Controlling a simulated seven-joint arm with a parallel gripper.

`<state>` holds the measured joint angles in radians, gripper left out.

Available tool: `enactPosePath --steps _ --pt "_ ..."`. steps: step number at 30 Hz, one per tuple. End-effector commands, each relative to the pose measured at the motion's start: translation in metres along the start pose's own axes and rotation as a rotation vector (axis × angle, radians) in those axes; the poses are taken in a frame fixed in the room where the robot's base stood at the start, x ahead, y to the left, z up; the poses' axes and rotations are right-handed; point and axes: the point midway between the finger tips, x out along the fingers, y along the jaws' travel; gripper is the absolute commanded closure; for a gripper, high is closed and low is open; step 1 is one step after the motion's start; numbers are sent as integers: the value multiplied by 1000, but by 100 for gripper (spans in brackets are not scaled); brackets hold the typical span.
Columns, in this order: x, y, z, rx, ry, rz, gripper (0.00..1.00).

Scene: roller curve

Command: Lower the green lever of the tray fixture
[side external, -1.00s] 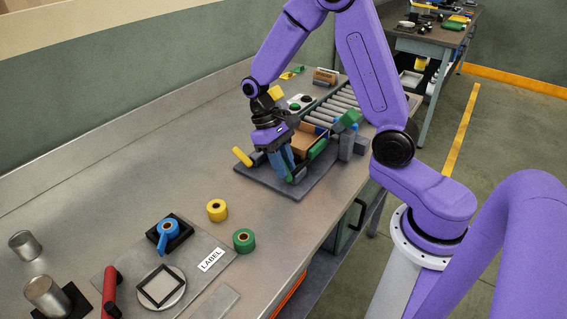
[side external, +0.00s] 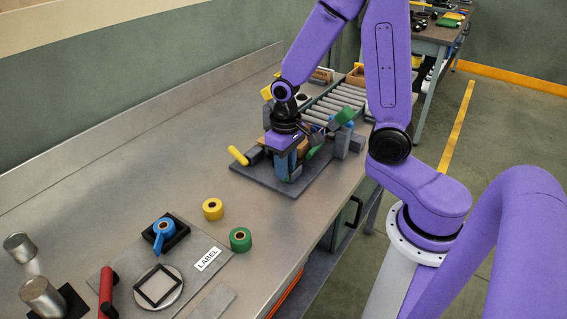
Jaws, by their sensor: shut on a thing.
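The tray fixture (side external: 262,180) is a dark base plate on the bench, with grey blocks and a brown box (side external: 303,147) on it. My gripper (side external: 290,172) is pointed down over the near part of the plate. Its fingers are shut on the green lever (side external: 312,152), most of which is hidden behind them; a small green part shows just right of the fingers. Another green piece (side external: 345,115) stands tilted up beside a grey block at the plate's right. A yellow handle (side external: 238,156) sticks out tilted at the left.
A roller conveyor (side external: 340,97) runs behind the fixture. Yellow (side external: 213,209) and green (side external: 240,239) tape rolls stand in front. A plate with a blue tool (side external: 164,235), a label (side external: 207,259) and a red handle (side external: 107,292) lies front left.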

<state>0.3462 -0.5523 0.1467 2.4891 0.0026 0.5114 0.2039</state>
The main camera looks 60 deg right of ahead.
Motion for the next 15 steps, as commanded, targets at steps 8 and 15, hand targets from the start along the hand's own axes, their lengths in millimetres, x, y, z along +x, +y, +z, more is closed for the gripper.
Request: enactPosePath --steps 8,15 --pt "0 0 4 -3 81 -1 100" --pt "1 0 5 -2 121 -2 100"
